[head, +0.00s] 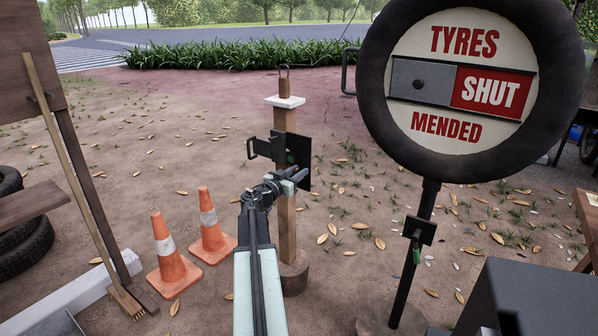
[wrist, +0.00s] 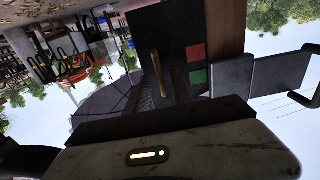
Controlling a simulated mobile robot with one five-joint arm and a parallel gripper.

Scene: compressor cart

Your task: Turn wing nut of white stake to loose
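The white stake is a wooden post with a white cap (head: 284,101) standing in a round base. A black plate (head: 299,150) is mounted on it, seen at an angle in the head view. In the wrist view the plate (wrist: 150,35) carries a brass-coloured bar, apparently the wing nut (wrist: 161,72), lying lengthwise, with red (wrist: 196,52) and green (wrist: 198,77) squares beside it. My gripper (head: 290,180) is in front of the post, just below the plate. The wrist view does not clearly show its fingertips, so its opening is unclear. I see no grip on the nut.
A grey latch with a handle (head: 262,148) sticks out left of the post. Two orange cones (head: 170,262) stand left of my arm. A tyre sign (head: 470,85) on a black pole with another plate (head: 420,230) stands to the right. A broom (head: 75,175) leans at left.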

